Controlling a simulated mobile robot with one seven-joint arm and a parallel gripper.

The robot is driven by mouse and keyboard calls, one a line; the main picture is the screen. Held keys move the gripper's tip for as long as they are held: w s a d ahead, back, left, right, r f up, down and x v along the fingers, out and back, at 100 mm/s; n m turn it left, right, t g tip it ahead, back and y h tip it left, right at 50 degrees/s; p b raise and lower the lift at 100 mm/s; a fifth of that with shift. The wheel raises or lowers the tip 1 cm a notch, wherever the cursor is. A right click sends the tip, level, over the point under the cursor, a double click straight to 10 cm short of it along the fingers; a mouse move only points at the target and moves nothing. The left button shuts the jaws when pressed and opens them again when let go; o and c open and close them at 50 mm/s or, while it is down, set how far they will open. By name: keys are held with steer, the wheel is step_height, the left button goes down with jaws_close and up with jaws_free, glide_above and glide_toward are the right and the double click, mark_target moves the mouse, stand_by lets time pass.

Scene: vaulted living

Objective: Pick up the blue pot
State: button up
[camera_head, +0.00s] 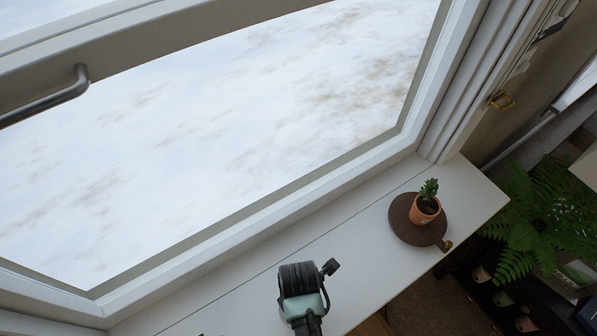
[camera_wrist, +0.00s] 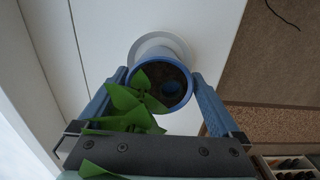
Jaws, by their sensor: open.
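In the wrist view, the blue pot (camera_wrist: 164,57) holds dark soil and a plant with broad green leaves (camera_wrist: 135,105). It stands at a white round saucer or base (camera_wrist: 150,44) on the white sill. My gripper (camera_wrist: 160,74) is open, with one blue finger on each side of the pot. The fingertips are close to its rim; I cannot tell whether they touch it. Leaves cover part of the pot and the left finger. In the head view, my wrist shows at the bottom middle; the blue pot is not visible there.
A terracotta pot with a small plant (camera_head: 426,207) stands on a round brown board (camera_head: 405,222) at the right end of the white sill (camera_head: 350,270). The window frame (camera_head: 330,178) borders the sill. A fern (camera_head: 545,220) is lower right, beyond the sill edge.

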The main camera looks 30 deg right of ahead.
steer(key=shift+c, duration=0.3)
steer(key=c, duration=1.4)
steer(key=shift+w+r, duration=0.1)
